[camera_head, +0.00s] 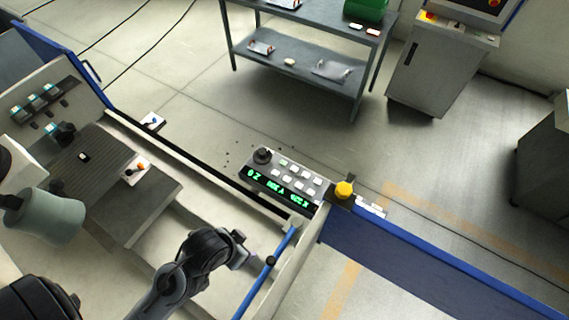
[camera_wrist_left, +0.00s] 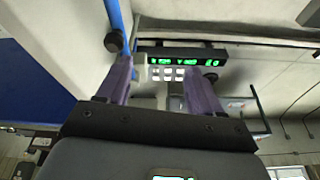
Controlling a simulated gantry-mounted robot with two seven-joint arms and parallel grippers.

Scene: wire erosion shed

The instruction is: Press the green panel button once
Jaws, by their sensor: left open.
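A grey control panel (camera_head: 318,187) with a black knob, a green-lit display (camera_head: 281,187) and several pale buttons stands at the middle of the head view. One button (camera_head: 283,162) in its upper row looks faintly green. In the left wrist view the panel's display (camera_wrist_left: 182,60) and pale buttons (camera_wrist_left: 167,74) show beyond the fingers; I cannot pick out a green button there. My left gripper (camera_head: 247,257) is below and left of the panel, apart from it. Its two fingers are open and empty in the left wrist view (camera_wrist_left: 160,88). My right gripper is not in view.
A blue rail (camera_head: 270,262) runs close beside my left gripper. A yellow knob (camera_head: 344,189) stands right of the panel. Another panel with green-tinted switches (camera_head: 50,88) is at the far left. A grey workbench (camera_head: 310,65) stands behind on open floor.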

